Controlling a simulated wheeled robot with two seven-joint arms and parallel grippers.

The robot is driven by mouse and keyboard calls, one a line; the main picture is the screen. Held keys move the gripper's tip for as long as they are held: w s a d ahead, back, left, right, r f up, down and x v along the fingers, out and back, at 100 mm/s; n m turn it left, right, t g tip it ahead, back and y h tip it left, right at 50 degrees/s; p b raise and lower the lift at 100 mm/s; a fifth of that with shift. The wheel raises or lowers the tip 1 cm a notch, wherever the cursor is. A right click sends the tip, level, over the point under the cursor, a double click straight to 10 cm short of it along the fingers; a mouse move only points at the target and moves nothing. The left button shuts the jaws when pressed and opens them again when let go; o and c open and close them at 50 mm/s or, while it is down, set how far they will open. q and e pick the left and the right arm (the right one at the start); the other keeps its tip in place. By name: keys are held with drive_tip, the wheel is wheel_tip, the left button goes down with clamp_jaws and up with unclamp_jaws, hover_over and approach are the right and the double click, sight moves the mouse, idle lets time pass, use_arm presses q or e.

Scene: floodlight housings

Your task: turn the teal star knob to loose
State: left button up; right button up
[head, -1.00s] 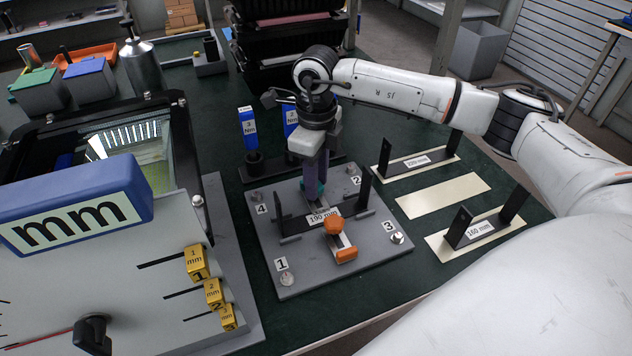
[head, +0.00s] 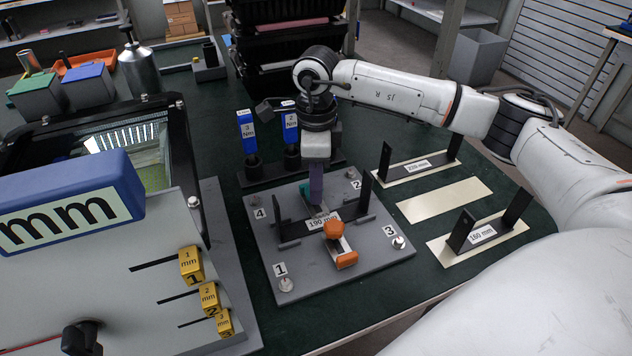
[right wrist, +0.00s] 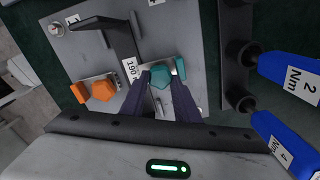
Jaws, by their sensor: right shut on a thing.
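The teal star knob (right wrist: 161,77) sits on the grey base plate (head: 375,258), near a bracket labelled 190 mm. My right gripper (right wrist: 162,82) points down with one dark purple finger on each side of the knob, shut on it. In the head view the right gripper (head: 316,200) hides most of the knob; a bit of teal (head: 304,189) shows to its left. The setting the knob stands at cannot be read. My left gripper is in neither view.
An orange knob (head: 334,229) and orange block (head: 346,260) sit on the plate's front part. Blue Nm-labelled tools (head: 247,130) stand behind. Brackets labelled 220 mm (head: 417,164) and 160 mm (head: 483,234) lie right.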

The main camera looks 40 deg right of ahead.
drive_tip(key=shift+r, duration=0.1)
drive_tip(key=o, duration=1)
drive_tip(key=shift+o, duration=0.2)
wheel_tip(320, 180, up, 10)
drive_tip(key=shift+r, duration=0.15)
